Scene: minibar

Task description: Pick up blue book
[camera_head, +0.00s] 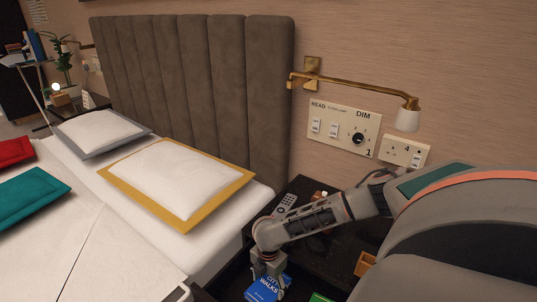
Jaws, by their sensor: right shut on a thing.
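The blue book (262,291), with "CITY WALKS" in white on its cover, is at the bottom centre of the head view, by the dark bedside table. My right gripper (268,280) reaches down from the right and is shut on the blue book, covering part of its cover. The book's lower edge is cut off by the frame, so I cannot tell whether it still touches the table. My left gripper is not in view.
The dark bedside table (303,188) holds a remote (284,204); a green item (319,298) shows at the bottom edge. The bed with pillows (172,180) lies left. A wall lamp (407,118) and switch panel (344,130) are above.

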